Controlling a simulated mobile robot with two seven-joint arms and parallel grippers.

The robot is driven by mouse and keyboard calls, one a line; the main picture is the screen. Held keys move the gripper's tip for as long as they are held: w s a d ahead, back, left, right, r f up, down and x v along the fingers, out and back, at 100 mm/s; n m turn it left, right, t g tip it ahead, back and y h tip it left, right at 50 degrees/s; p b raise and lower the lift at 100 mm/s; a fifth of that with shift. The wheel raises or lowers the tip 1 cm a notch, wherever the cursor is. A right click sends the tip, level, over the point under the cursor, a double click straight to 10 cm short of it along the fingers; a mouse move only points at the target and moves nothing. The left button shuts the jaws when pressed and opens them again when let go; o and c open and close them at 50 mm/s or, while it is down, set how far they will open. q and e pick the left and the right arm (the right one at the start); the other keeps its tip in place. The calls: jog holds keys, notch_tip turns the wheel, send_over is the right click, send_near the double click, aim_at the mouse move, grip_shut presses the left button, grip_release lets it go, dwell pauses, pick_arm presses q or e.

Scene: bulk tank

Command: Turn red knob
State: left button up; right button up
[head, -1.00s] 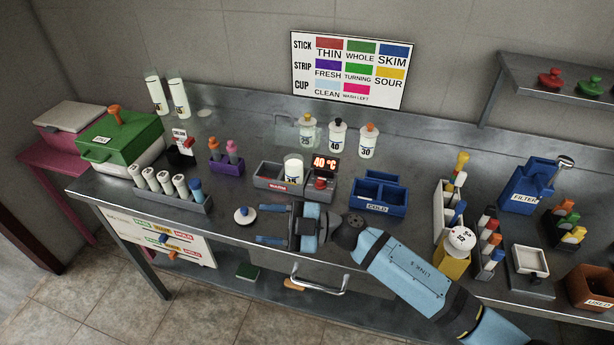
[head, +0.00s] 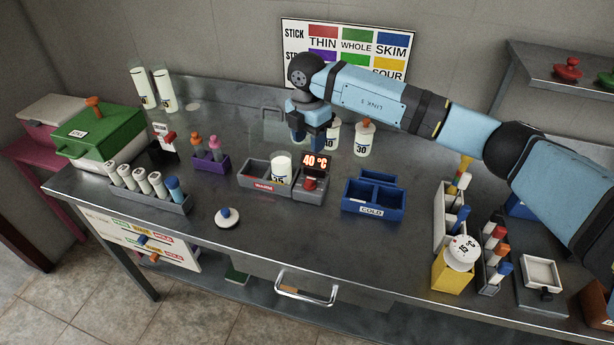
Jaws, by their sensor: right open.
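The red knob (head: 310,183) sits on the front of the grey warming unit (head: 265,187), below its lit display (head: 315,162) reading 40 °C. A white bottle (head: 281,170) stands in the unit's well, left of the knob. My right gripper (head: 309,139) points down above and behind the display, apart from the knob. It is open, with nothing seen between its fingers. It partly hides the bottles behind it. My left gripper is not in view.
A blue COLD box (head: 372,198) stands right of the warming unit and a purple holder (head: 211,163) left of it. A white lid with a blue knob (head: 227,218) lies in front. Bottles, including the one marked 30 (head: 365,139), stand behind. The front strip is mostly clear.

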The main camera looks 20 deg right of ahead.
aim_at(310, 179)
notch_tip(310, 179, down, 12)
jog(key=shift+s+f+p, duration=0.15)
jog(key=shift+f+p, duration=0.05)
jog(key=shift+p, duration=0.2)
jog(key=shift+d, duration=0.1)
jog(key=c, duration=0.9)
